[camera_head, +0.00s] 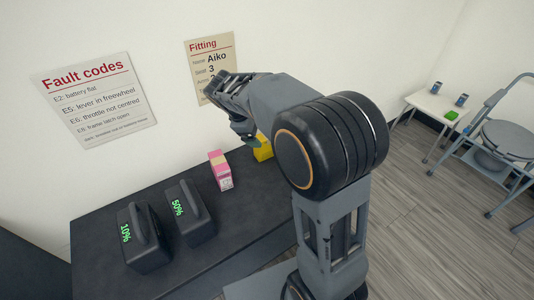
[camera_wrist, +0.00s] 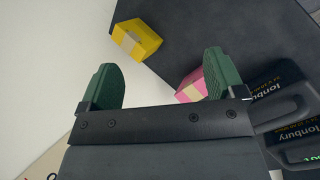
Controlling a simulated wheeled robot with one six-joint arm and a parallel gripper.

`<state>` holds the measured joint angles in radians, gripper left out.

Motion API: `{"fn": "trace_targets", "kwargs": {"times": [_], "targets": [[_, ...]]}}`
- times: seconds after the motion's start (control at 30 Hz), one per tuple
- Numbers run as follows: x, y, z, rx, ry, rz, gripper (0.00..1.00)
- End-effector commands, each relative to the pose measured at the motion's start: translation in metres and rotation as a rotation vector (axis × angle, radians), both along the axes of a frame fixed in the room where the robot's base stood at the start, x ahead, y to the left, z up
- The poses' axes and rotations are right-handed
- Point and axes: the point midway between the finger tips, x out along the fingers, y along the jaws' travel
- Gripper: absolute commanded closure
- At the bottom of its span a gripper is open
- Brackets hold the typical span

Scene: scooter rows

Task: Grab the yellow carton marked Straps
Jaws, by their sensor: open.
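A yellow carton (camera_head: 263,149) stands on the dark bench beside the wall, partly hidden behind my arm in the head view. In the wrist view the yellow carton (camera_wrist: 137,41) lies beyond the fingertips, toward the upper left, near the bench edge. Its marking cannot be read. My gripper (camera_wrist: 160,75) is open with its green fingers apart and nothing between them. In the head view my gripper (camera_head: 238,135) is above the bench, left of the yellow carton, and its fingers are hard to make out.
A pink carton (camera_head: 220,171) stands on the bench (camera_head: 225,208), close to the right finger in the wrist view (camera_wrist: 192,86). Two black battery packs, reading 10% (camera_head: 143,238) and 50% (camera_head: 190,213), stand further left.

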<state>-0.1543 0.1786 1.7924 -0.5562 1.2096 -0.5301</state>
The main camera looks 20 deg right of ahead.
Motion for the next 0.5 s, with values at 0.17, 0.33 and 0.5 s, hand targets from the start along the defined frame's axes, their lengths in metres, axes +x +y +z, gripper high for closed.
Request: {"fn": "trace_targets", "kwargs": {"times": [0.17,0.33,0.5], "targets": [[0.082,0.015,-0.078,-0.286,0.213,0.273,0.12],[0.131,0.027,-0.129,-0.501,0.373,0.430,0.12],[0.157,0.038,-0.164,-0.641,0.479,0.511,0.12]]}}
